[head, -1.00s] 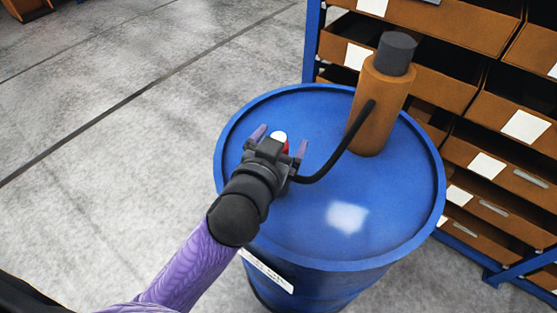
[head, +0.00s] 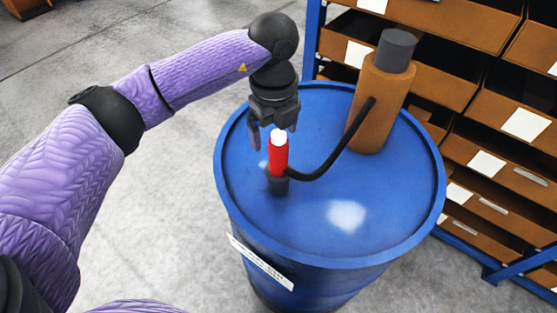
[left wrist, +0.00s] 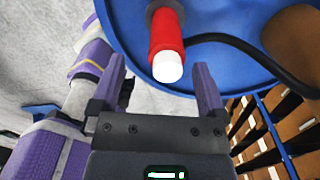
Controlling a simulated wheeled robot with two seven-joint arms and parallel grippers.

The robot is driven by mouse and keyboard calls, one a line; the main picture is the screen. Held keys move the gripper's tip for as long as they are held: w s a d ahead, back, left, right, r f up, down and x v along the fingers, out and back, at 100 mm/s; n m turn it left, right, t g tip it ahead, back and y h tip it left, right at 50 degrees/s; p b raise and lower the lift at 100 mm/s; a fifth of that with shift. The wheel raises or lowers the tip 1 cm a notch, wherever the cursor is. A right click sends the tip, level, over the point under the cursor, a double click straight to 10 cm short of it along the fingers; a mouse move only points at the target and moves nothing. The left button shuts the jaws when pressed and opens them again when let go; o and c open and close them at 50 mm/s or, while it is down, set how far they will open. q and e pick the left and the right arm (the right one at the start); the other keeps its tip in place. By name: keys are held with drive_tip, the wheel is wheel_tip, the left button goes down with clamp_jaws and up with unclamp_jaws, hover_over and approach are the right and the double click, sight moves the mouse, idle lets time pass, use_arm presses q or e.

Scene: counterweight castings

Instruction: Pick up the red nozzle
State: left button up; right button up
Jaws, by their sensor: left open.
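The red nozzle (head: 278,155) with a white tip stands upright in a dark socket (head: 278,186) on the blue drum's lid. A black hose joins its base to an orange pump body. My right gripper is out of view.
The blue drum (head: 330,245) stands on a grey floor. The orange pump body (head: 377,105) with a grey cap rises on its lid, right of the nozzle, and the black hose (head: 345,150) curves between them. A shelf rack with brown bins (head: 500,180) is close behind on the right.

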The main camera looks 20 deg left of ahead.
sight(279, 148)
use_arm(q)
drive_tip(key=f, duration=0.5)
drive_tip(key=shift+w+d+f, duration=0.15)
drive_tip(key=shift+w+d, duration=0.05)
drive_tip(key=shift+d, duration=0.1)
drive_tip(key=c, duration=1.1)
